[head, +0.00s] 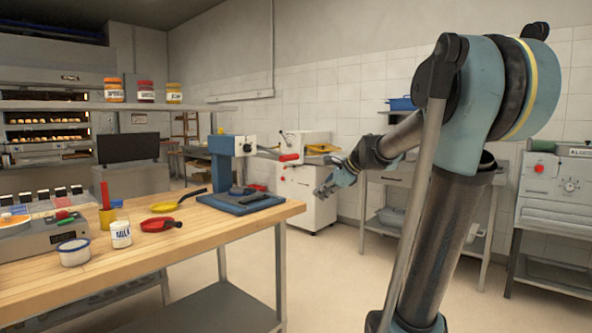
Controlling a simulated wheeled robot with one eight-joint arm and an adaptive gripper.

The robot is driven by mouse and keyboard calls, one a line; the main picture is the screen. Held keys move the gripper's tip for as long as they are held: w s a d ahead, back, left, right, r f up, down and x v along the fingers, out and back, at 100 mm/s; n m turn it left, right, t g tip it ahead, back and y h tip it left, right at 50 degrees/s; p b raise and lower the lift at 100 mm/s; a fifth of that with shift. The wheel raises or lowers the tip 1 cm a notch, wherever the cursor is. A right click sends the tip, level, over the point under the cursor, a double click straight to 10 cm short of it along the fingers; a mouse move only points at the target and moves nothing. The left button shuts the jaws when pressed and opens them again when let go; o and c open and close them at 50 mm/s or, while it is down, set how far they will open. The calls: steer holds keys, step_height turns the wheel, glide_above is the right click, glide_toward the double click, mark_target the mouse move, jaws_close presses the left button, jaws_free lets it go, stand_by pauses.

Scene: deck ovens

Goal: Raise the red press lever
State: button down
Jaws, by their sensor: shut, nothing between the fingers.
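A blue press (226,146) with a light front box stands on a blue base plate (215,203) near the right end of the wooden worktop. A thin lever reaches right from its head and ends in a red grip (289,157), which points slightly downward. My gripper (322,190) is in the air off the worktop's right edge, lower and to the right of the red grip in the picture. Its fingers look shut and empty. They are small in view. I see a gap between them and the lever, though depth is hard to judge.
The wooden worktop (160,240) holds a milk jar (121,236), a red pan (157,225) and a yellow pan (168,207). A white machine (304,190) stands behind the lever. A steel table (390,178) is behind my arm. The floor right of the worktop is clear.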

steer(key=w+a+r+m+y, duration=0.1)
steer(key=w+r+m, duration=0.2)
steer(key=w, duration=0.3)
steer(key=w+a+r+m+t+y, duration=0.1)
steer(key=w+a+r+m, duration=0.1)
steer(key=w+r+m, duration=0.2)
steer(key=w, duration=0.3)
steer(key=shift+m+t, duration=0.3)
steer(key=shift+w, duration=0.1)
steer(key=w+a, duration=0.5)
steer(key=a, duration=0.2)
steer(key=shift+w+a+f, duration=0.15)
steer(key=shift+w+f, duration=0.1)
steer(key=shift+w, duration=0.1)
steer(key=shift+r, duration=0.15)
